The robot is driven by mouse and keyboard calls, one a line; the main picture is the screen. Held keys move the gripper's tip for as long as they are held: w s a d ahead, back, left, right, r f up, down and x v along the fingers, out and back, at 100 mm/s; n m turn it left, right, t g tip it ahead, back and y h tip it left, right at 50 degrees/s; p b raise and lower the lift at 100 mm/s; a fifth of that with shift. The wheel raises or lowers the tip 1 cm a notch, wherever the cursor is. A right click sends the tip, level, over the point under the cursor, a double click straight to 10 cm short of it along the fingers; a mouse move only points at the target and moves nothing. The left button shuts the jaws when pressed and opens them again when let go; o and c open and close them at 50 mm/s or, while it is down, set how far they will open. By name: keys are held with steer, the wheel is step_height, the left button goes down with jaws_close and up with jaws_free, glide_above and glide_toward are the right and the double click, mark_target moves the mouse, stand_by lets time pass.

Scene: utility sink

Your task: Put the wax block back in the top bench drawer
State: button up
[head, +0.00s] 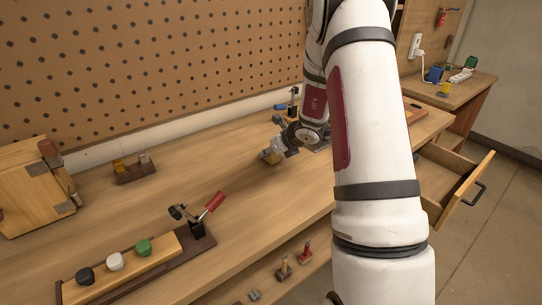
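My gripper (274,151) is over the middle of the workbench top, low near its surface, at the end of my white arm. A small yellowish block (270,158), which may be the wax block, is at the fingertips. It is too small to tell whether the fingers are closed on it or only beside it. A bench drawer (482,188) with a dark handle stands pulled open at the right. My arm hides part of it, and the visible part of its inside looks empty.
A toggle clamp with a red handle (214,203) and a board with black, white and green knobs (115,261) are at the front left. A small rack (135,168) and a wooden box (32,187) stand behind. Another clamp (293,102) is beyond my gripper. A side table (466,90) is at the right.

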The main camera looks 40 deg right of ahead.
jaws_close()
steer(key=shift+r, duration=0.5)
steer(key=r, duration=0.2)
steer(key=shift+s+r, duration=0.35)
steer(key=s, duration=0.5)
steer(key=s+a+r+b, duration=0.1)
steer(key=s, duration=0.9)
steer(key=shift+s+a+r, duration=0.15)
steer(key=shift+a, duration=0.1)
steer(key=w+a+r+n+p, duration=0.1)
steer(key=w+a+r, duration=0.2)
steer(key=a, duration=0.4)
steer(key=w+a+r+n+y+p, duration=0.1)
steer(key=w+a+r, duration=0.2)
steer(key=a, duration=0.5)
steer(key=w+a+r+n+y+p, duration=0.1)
steer(key=w+a+r+p, duration=0.1)
steer(key=a, duration=0.6)
step_height(320, 180, up, 2)
steer(key=shift+w+r, duration=0.1)
steer(key=shift+w, duration=0.75)
